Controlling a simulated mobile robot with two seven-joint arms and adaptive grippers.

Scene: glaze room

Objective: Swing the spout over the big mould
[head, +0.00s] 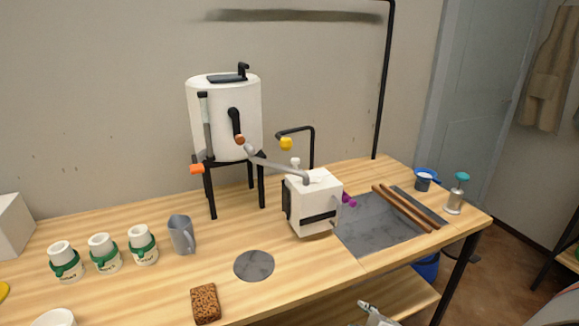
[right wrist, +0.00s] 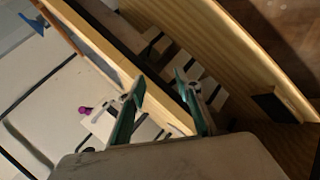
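A grey spout-like pipe (head: 275,164) rises from the top of a white box-shaped machine (head: 314,205) and reaches left, its end in front of the white tank (head: 225,115). Three white moulds with green bands stand in a row on the left: left (head: 61,253), middle (head: 100,246), right (head: 139,238). They look much alike in size, so I cannot tell which is the big one. The pipe's end is well right of them. My right gripper (right wrist: 160,108) is open and empty in the right wrist view, beside the table's edge. My left gripper is not in view.
A grey jug (head: 181,234) stands right of the moulds. A grey disc (head: 254,265) and a brown sponge (head: 205,303) lie near the front. A dark slab (head: 370,232) with brown sticks and a teal-topped bottle (head: 455,195) are at the right.

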